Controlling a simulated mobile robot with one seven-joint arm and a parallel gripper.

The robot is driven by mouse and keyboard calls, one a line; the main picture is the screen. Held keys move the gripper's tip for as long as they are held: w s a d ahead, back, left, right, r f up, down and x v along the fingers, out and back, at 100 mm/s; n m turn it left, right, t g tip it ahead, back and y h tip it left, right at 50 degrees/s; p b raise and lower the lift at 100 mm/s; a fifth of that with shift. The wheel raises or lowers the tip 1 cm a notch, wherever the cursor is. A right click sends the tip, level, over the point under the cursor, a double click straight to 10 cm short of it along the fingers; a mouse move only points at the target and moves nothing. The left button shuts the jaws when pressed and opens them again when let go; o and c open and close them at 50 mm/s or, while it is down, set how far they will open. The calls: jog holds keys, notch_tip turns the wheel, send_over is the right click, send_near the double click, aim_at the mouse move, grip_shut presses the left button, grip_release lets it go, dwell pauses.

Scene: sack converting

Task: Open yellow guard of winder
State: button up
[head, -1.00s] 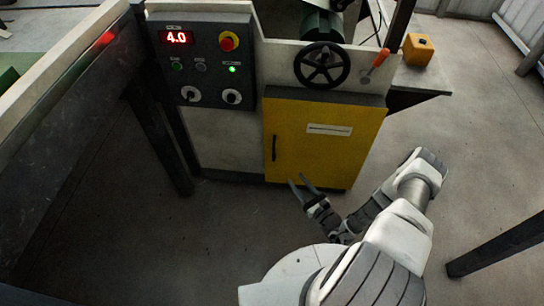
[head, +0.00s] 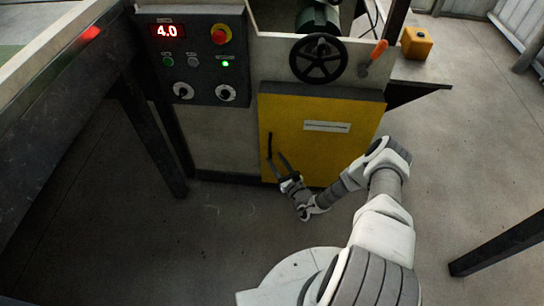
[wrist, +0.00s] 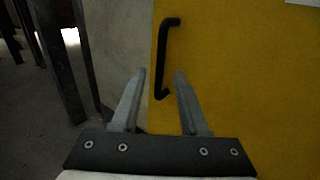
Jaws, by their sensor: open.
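The yellow guard (head: 335,145) is a flat yellow door low on the winder's front, and it is shut. Its black bar handle (head: 270,147) is upright near the door's left edge. In the wrist view the handle (wrist: 164,58) stands ahead of the fingers, its lower end close to the gap between the fingertips. My gripper (head: 276,161) is open and empty just in front of the lower end of the handle. In the wrist view my gripper (wrist: 159,76) has its two fingers spread to either side of the handle's line. I cannot tell whether it touches the door.
A control panel (head: 198,55) with a red 4.0 display is left of the guard. A black handwheel (head: 318,58) and an orange-handled lever (head: 374,57) are above it. A yellow box (head: 417,42) sits at right. A dark table leg (head: 150,135) stands at left.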

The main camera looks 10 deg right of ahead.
jog(key=shift+b+x, duration=0.4)
jog(key=shift+x, duration=1.45)
grip_shut()
